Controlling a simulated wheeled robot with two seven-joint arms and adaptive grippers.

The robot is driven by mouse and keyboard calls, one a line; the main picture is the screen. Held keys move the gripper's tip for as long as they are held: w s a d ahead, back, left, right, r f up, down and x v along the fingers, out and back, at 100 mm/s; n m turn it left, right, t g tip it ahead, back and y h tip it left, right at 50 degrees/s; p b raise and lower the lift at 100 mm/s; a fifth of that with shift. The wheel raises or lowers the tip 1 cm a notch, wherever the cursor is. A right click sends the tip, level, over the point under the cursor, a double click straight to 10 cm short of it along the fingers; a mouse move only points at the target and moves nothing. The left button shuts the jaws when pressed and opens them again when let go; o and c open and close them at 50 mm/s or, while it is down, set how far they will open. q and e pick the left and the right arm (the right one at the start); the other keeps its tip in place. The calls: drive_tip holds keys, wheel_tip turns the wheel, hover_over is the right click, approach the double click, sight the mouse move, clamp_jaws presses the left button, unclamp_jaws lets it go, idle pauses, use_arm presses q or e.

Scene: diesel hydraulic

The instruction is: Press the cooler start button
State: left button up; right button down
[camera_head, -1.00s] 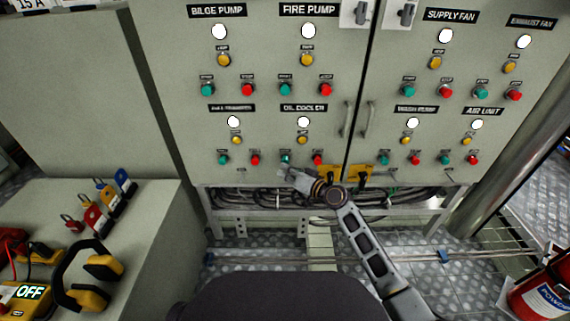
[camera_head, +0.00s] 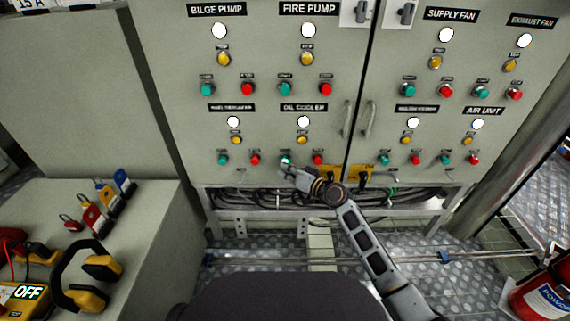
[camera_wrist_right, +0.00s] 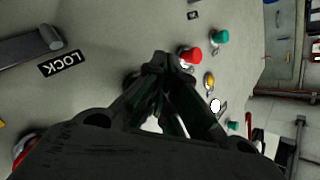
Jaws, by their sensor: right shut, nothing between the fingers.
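The OIL COOLER group is in the middle of the grey panel in the head view. It has a white lamp (camera_head: 303,122), an amber button (camera_head: 303,140), a green start button (camera_head: 285,159) and a red stop button (camera_head: 318,160). The green button shows a bright spot. My right gripper (camera_head: 286,171) is shut and empty, its tips at or just below the green button; I cannot tell whether they touch. In the right wrist view the shut fingers (camera_wrist_right: 166,62) point at the panel and hide what lies behind them. My left gripper is not in view.
Neighbouring red (camera_head: 255,160) and green (camera_head: 223,160) buttons sit left of the cooler group. Door handles (camera_head: 347,119) and a yellow padlock plate (camera_head: 361,173) are right of my gripper. Cables (camera_head: 250,198) run below the panel. A bench with ear defenders (camera_head: 82,275) stands left.

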drive_tip(key=shift+s, duration=0.15)
idle(0.4)
drive_tip(key=shift+s+p, duration=0.35)
drive_tip(key=shift+s, duration=0.35)
drive_tip(key=s+p, duration=0.2)
drive_tip(key=s, duration=0.3)
idle(0.8)
idle(0.6)
